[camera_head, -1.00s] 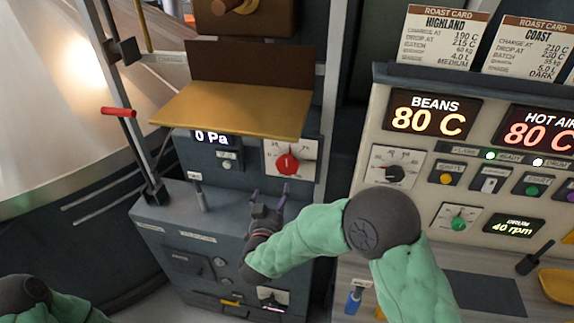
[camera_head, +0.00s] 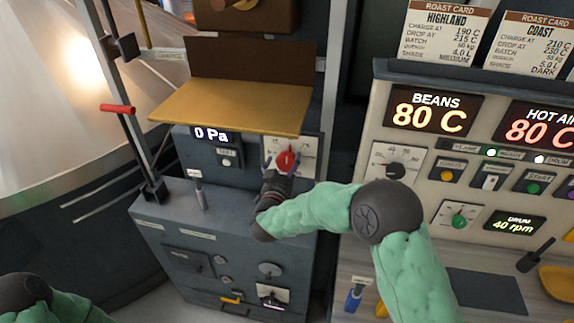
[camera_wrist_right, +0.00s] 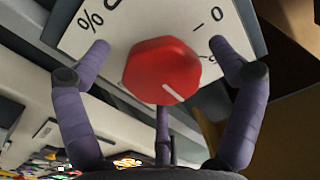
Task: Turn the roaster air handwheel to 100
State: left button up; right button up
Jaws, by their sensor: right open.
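A red handwheel (camera_head: 287,160) with a white pointer line sits on a square white dial plate (camera_head: 304,146) on the dark grey panel below the brass tray. In the right wrist view the red handwheel (camera_wrist_right: 162,70) fills the middle, with a % sign and parts of digits on the plate (camera_wrist_right: 105,38); the full scale cannot be read. My right gripper (camera_head: 282,168) is at the dial, just below and in front of the handwheel. In the right wrist view its purple fingers (camera_wrist_right: 163,75) are spread around the handwheel with gaps on both sides. My left gripper is out of view.
A brass tray (camera_head: 235,107) juts out above the dial. A 0 Pa display (camera_head: 211,134) with a button is left of it, and a lever (camera_head: 198,190) stands on the ledge below. The control panel (camera_head: 378,130) with readouts and knobs is at right.

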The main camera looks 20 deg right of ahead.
jog(key=shift+w+d, duration=0.25)
jog(key=shift+w, duration=0.1)
jog(key=c, duration=1.1)
jog(key=shift+s+a+f, duration=0.1)
jog(key=shift+f, duration=0.15)
